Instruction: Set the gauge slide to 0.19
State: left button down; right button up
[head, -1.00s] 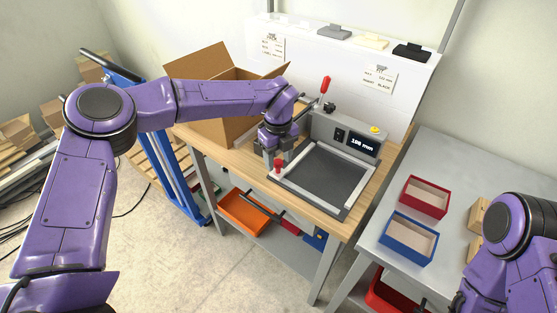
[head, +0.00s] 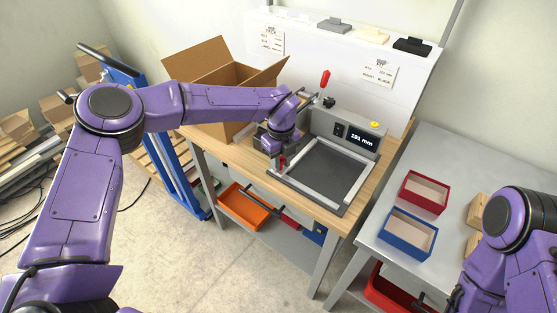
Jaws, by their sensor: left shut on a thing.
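The gauge is a grey machine with a dark square bed (head: 331,170) framed by pale bars, on the wooden bench. Its display (head: 362,139) appears to read 191 mm. A small red knob (head: 282,162) shows at the bed's left corner, which I take for the handle of the gauge slide. My left gripper (head: 276,160) is at this corner, pointing down and shut on the slide handle; its fingers are partly hidden by the wrist. My right arm shows at the right edge, but its gripper is out of view.
An open cardboard box (head: 222,92) stands behind my left arm. A red-handled lever (head: 325,79) rises at the back of the machine. A grey table (head: 455,165) at the right bears a red box (head: 424,192) and a blue box (head: 408,234). An orange bin (head: 244,210) sits below the bench.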

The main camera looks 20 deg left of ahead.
pick_arm(q)
jog(key=s+d+b, duration=0.1)
jog(key=s+d, duration=0.1)
jog(key=d, duration=0.3)
jog(key=s+d+b, duration=0.2)
jog(key=d, duration=0.3)
jog(key=s+d+b, duration=0.1)
jog(key=s+d, duration=0.1)
jog(key=d, duration=0.4)
jog(key=shift+f+b, duration=0.2)
jog(key=shift+b, duration=0.15)
jog(key=shift+s+d+r, duration=0.1)
jog(key=shift+s+d, duration=0.1)
jog(key=shift+d, duration=0.3)
jog(key=c, duration=0.9)
grip_release()
jog(key=shift+o, duration=0.2)
jog(key=shift+d, duration=0.1)
jog(key=shift+r, duration=0.1)
jog(key=shift+w+r, duration=0.1)
jog(key=shift+r, duration=0.25)
notch_tip(320, 180, up, 10)
jog(key=b, duration=0.1)
jog(key=shift+f+b, duration=0.15)
jog(key=shift+b, duration=0.2)
